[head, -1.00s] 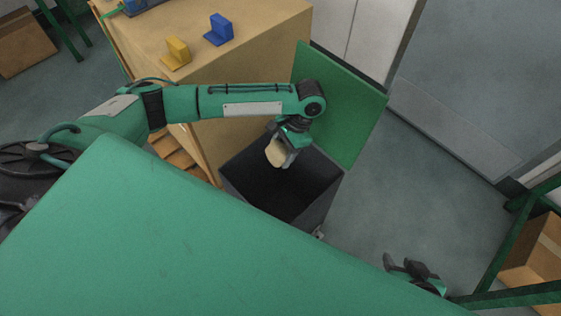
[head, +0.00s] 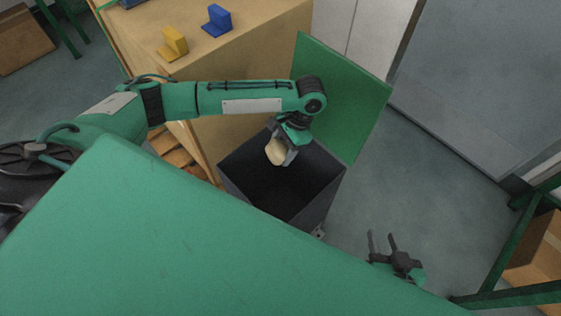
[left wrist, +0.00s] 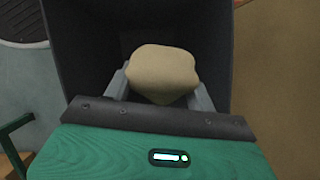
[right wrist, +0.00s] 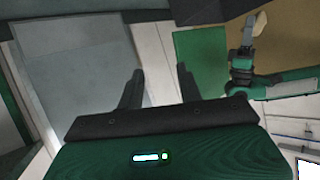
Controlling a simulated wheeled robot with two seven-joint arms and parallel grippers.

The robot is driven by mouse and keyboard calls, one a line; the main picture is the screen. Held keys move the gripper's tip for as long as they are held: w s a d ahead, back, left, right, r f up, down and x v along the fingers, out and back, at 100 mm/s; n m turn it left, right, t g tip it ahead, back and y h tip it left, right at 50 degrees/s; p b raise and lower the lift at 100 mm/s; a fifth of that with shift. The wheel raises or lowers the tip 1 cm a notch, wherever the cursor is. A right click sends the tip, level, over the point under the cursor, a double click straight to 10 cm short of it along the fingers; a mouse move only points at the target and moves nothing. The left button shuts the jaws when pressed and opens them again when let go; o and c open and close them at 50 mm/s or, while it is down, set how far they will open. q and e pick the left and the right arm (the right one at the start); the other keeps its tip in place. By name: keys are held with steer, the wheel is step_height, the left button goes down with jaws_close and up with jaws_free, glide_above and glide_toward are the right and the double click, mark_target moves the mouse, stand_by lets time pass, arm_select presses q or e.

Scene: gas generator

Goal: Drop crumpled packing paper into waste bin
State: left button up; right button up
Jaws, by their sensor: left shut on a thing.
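The crumpled packing paper (head: 276,152) is a tan lump held in my left gripper (head: 284,154), over the open mouth of the waste bin. In the left wrist view the paper (left wrist: 163,73) sits between the two fingers, with the dark bin interior behind it. The waste bin (head: 324,212) is a dark, square box with its green lid (head: 343,98) raised. The bin looks empty inside, though its floor is very dark. My right gripper (head: 381,243) is open and empty, right of the bin; its spread fingers show in the right wrist view (right wrist: 158,90).
A green-framed rack with a cardboard box (head: 537,250) is at the right.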

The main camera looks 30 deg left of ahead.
arm_select(q)
steer(key=o, duration=1)
steer(key=shift+o, duration=0.2)
steer(key=shift+r, duration=0.1)
steer(key=shift+w+r, duration=0.1)
steer(key=shift+r, duration=0.15)
steer(key=p+v, duration=0.3)
steer(key=v, duration=1)
steer(key=shift+d+p, duration=0.15)
steer(key=shift+p, duration=0.25)
arm_select(e)
steer(key=s+d+g+h, duration=0.3)
steer(key=d+g, duration=0.2)
steer(key=d, duration=0.2)
steer(key=shift+s+d+r, duration=0.15)
steer(key=shift+d, duration=0.05)
arm_select(q)
steer(key=shift+f, duration=0.1)
arm_select(e)
steer(key=shift+s, duration=0.1)
